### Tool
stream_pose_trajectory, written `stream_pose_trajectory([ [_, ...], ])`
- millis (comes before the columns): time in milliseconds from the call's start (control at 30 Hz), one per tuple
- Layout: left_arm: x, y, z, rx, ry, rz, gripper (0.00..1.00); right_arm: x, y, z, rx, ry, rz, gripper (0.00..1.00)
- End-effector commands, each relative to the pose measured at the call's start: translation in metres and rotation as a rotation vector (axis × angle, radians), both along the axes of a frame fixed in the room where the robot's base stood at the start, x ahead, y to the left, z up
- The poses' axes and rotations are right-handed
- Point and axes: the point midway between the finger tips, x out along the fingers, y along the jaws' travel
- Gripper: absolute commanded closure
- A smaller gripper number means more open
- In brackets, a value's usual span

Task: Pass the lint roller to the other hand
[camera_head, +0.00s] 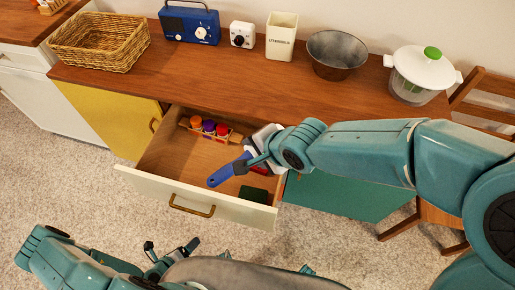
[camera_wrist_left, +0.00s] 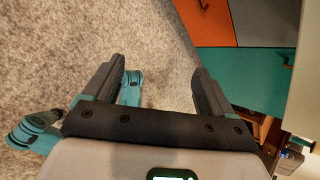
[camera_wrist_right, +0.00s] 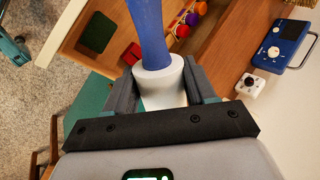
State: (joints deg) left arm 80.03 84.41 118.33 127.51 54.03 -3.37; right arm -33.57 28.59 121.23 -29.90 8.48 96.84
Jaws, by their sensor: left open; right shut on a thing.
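The lint roller (camera_head: 221,176) has a blue handle and a white head. My right gripper (camera_head: 262,148) is shut on it above the open drawer. In the right wrist view the white part of the lint roller (camera_wrist_right: 160,85) sits between the fingers of my right gripper (camera_wrist_right: 163,92), and the blue handle points away from them. My left gripper (camera_head: 172,250) is low in front of the drawer, apart from the roller.
The open drawer (camera_head: 150,182) holds a rack of colourful small jars (camera_head: 209,127) and a dark green item (camera_head: 253,194).

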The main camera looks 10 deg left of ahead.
Motion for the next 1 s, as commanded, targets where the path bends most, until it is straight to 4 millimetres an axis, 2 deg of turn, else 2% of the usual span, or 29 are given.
stream_pose_trajectory([
  [67, -0.004, -0.020, 0.001, -0.006, -0.015, 0.015, 0.15, 0.000, 0.000, 0.000, 0.001, -0.001, 0.000, 0.78],
  [167, 0.008, -0.036, 0.012, 0.006, -0.087, -0.116, 0.15, 0.000, 0.000, 0.000, 0.001, -0.001, 0.000, 0.78],
  [300, 0.020, -0.063, 0.030, 0.026, -0.206, -0.363, 0.15, 0.000, 0.000, 0.000, 0.001, -0.001, 0.000, 0.78],
  [467, 0.023, -0.098, 0.052, 0.068, -0.367, -0.701, 0.15, 0.000, 0.000, 0.000, 0.001, -0.001, 0.000, 0.78],
  [567, 0.015, -0.120, 0.065, 0.114, -0.492, -0.963, 0.15, 0.000, 0.000, 0.000, 0.001, -0.001, 0.000, 0.78],
  [700, -0.008, -0.143, 0.077, 0.219, -0.709, -1.402, 0.15, 0.000, 0.000, 0.000, 0.001, -0.001, 0.000, 0.78],
  [867, -0.037, -0.145, 0.076, 0.373, -0.960, -1.901, 0.15, 0.000, 0.000, 0.000, 0.001, -0.001, 0.000, 0.78],
  [900, -0.043, -0.146, 0.077, 0.387, -0.988, -2.051, 0.15, 0.000, 0.000, 0.001, 0.001, -0.001, 0.000, 0.78],
  [1000, -0.050, -0.148, 0.086, 0.378, -0.883, -2.333, 0.15, 0.000, 0.000, 0.000, 0.001, -0.001, 0.000, 0.78],
])
